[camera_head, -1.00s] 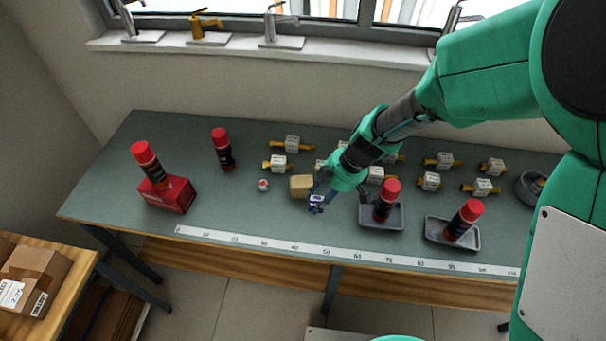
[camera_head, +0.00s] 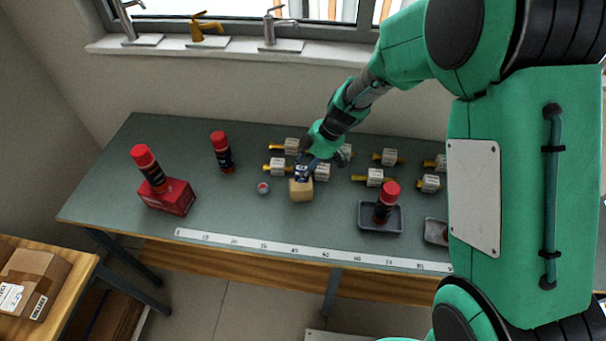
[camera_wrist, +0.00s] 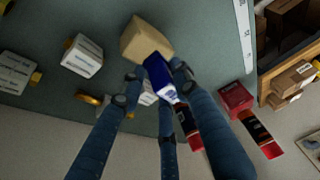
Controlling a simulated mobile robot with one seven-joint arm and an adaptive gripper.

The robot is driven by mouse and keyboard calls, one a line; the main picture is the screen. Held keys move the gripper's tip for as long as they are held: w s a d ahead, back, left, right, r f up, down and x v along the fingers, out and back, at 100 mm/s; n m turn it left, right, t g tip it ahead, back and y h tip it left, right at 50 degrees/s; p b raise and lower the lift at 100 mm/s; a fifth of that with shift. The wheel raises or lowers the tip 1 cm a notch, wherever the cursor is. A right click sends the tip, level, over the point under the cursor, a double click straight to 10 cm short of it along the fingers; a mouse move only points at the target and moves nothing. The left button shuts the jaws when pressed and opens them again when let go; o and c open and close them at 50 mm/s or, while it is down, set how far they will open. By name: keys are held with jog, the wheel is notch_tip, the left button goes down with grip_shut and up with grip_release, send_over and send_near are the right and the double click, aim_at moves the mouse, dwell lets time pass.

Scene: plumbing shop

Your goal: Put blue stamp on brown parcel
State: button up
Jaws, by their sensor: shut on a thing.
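The small brown parcel (camera_head: 301,190), a tan box, sits on the green table just right of a small round red-and-white item. It also shows at the top of the wrist view (camera_wrist: 143,40). The blue stamp (camera_head: 300,174), blue with a white part, is at the parcel's back top edge. My gripper (camera_head: 306,166) is shut on the stamp, which shows between the fingers in the wrist view (camera_wrist: 158,74). The stamp overlaps the parcel's edge in both views. I cannot tell whether they touch. Its underside is hidden.
Several white-tagged brass fittings (camera_head: 278,167) lie behind and right of the parcel. A red-capped can (camera_head: 387,202) stands in a grey tray (camera_head: 366,222). Another can stands on a red box (camera_head: 167,203). A ruler strip (camera_head: 250,242) runs along the front edge. Table left of the parcel is fairly clear.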

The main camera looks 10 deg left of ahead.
jog(key=shift+w+a, duration=0.25)
jog(key=shift+w, duration=0.2)
jog(key=shift+f, duration=1.8)
jog(key=shift+f+b, duration=0.15)
jog(key=shift+b, duration=0.3)
jog(key=o, duration=1.2)
jog(key=shift+c, duration=0.2)
jog(key=shift+r+p, duration=0.2)
jog(key=shift+p, duration=0.1)
jog(key=shift+d+r, duration=0.15)
jog(key=shift+r, duration=0.15)
jog(key=p+v, duration=0.1)
jog(key=v, duration=1)
